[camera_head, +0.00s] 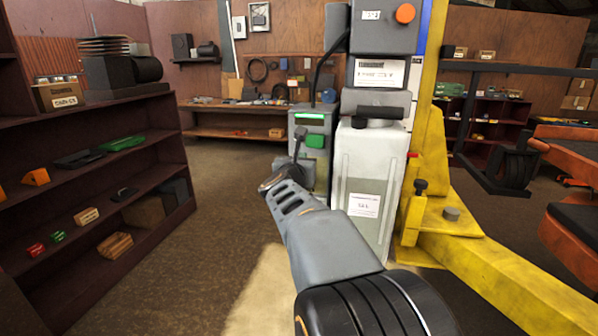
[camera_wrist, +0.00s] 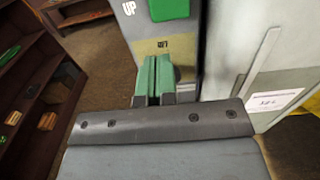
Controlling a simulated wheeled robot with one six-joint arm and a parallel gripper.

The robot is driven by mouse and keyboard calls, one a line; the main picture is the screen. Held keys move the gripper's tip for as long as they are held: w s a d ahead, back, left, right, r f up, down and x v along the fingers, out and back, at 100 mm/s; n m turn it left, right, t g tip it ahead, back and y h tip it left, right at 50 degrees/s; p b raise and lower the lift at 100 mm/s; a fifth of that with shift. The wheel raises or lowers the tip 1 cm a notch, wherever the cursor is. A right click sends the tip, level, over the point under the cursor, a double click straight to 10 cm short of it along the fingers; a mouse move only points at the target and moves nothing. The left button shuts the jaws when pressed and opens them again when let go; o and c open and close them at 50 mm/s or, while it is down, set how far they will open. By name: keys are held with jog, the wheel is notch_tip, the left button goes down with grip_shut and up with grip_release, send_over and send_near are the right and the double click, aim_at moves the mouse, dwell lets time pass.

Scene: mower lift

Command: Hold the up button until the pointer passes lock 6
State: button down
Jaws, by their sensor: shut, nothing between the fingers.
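The up button is a green square block (camera_head: 315,141) on the front of a grey control box (camera_head: 322,170). In the wrist view the green block (camera_wrist: 168,9) is at the top edge, with the label "UP" beside it. I cannot make out the pointer or lock 6.
A yellow lift post (camera_head: 425,100) and its yellow leg (camera_head: 500,270) stand at right. Dark shelves (camera_head: 95,185) stand at left. Open floor (camera_head: 215,200) lies between shelves and box.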

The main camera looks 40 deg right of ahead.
jog(key=shift+v, duration=1.65)
jog(key=w+a+f+n+t+y, duration=0.15)
jog(key=a+f+n+y, duration=0.4)
jog(key=n, duration=0.75)
jog(key=w+a+f+n+t+y, duration=0.15)
jog(key=a+f+n+y, duration=0.45)
jog(key=n, duration=0.7)
jog(key=s+a+f+n+g+y, duration=0.1)
jog(key=s+a+f+n+g, duration=0.3)
jog(key=s+a+n, duration=0.3)
jog(key=s+a+f+n+g+y, duration=0.2)
jog(key=s+a+f+n+g, duration=0.3)
jog(key=n, duration=0.9)
jog(key=s+a+f, duration=0.2)
jog(key=s, duration=0.2)
jog(key=shift+s+a+g, duration=0.25)
jog(key=shift+s+g, duration=0.05)
jog(key=shift+s, duration=0.05)
